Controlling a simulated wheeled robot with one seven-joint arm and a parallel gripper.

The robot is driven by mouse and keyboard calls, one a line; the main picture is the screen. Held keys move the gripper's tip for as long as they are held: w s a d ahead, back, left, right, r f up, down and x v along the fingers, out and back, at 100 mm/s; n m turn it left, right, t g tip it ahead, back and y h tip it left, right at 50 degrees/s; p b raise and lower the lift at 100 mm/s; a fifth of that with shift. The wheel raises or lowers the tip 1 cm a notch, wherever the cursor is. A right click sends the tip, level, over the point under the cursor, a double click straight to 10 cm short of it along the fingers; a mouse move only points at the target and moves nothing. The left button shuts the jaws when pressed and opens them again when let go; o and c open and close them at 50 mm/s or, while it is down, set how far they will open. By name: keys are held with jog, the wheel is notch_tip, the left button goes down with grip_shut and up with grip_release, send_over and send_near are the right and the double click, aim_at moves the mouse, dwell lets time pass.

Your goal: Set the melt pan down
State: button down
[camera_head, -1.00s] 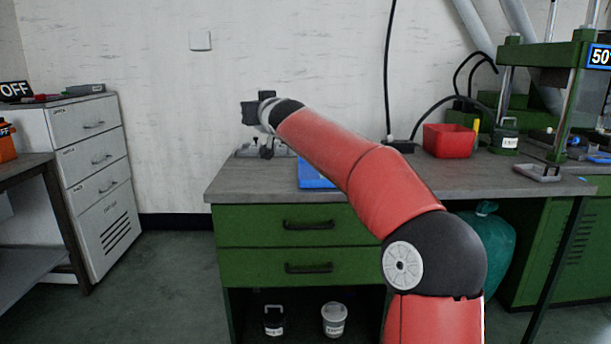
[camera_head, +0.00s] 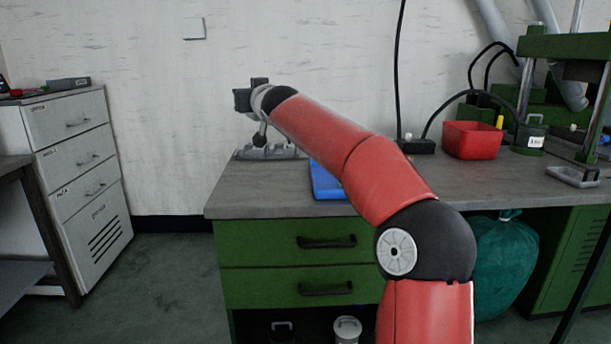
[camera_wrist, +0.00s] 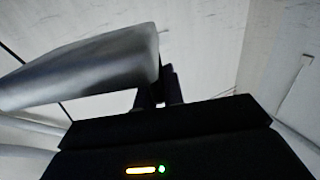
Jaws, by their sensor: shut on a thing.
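The melt pan (camera_wrist: 90,68) shows in the wrist view as a blurred, smooth grey metal body to the upper left of my gripper (camera_wrist: 165,88). My gripper is shut on it, and the pan is held up with the wall and ceiling behind it. The grip point is partly hidden by the dark gripper body. In the head view my red arm reaches over the bench (camera_head: 240,195). The dark wrist end is above the bench's left part, and the fingers and pan cannot be made out there.
A grey metal fixture (camera_head: 272,152) stands on the bench below my wrist. A blue tray (camera_head: 326,183) lies partly behind my arm. Bare bench shows at front left.

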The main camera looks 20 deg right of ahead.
jog(key=shift+w+a+f, duration=0.1)
jog(key=shift+w+f, duration=0.05)
jog(key=shift+f, duration=0.2)
jog(key=b, duration=0.1)
send_over(257, 193)
notch_tip(257, 193, down, 19)
jog(key=shift+w+f, duration=0.1)
jog(key=shift+w, duration=0.05)
jog(key=shift+f+b, duration=0.1)
jog(key=shift+b, duration=0.2)
jog(key=c, duration=1.5)
grip_release()
jog(key=s+b, duration=0.1)
jog(key=s, duration=1.1)
jog(key=shift+d, duration=0.45)
